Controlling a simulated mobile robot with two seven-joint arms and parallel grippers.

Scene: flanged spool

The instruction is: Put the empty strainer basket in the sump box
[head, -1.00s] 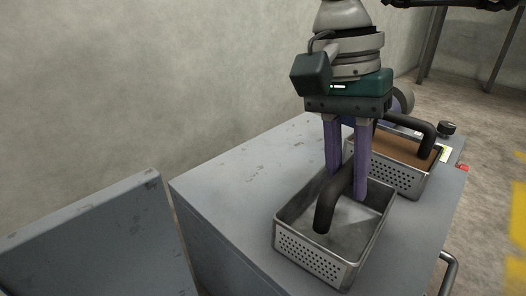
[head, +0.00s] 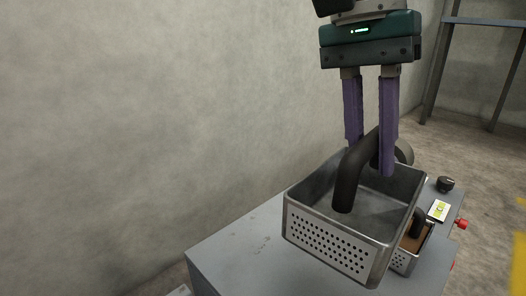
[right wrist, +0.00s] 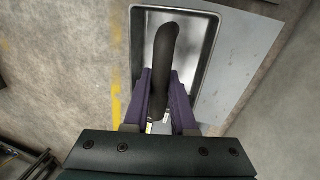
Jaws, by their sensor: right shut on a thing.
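The empty strainer basket (head: 325,246) is a perforated metal box with a black arched handle (head: 348,180). My right gripper (head: 370,160) is shut on that handle, and the basket hangs above the grey cabinet top, slightly tilted in the head view. In the right wrist view the handle (right wrist: 164,60) lies between the purple fingers (right wrist: 160,110), with the bare basket floor (right wrist: 195,45) behind it. A second basket with brown contents (head: 412,243) stands on the cabinet, partly hidden behind the held one. My left gripper is not in view. I cannot make out the sump box.
The grey cabinet top (head: 235,250) is clear at its left part. A wall stands behind, and a metal frame (head: 480,22) is at the far right.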

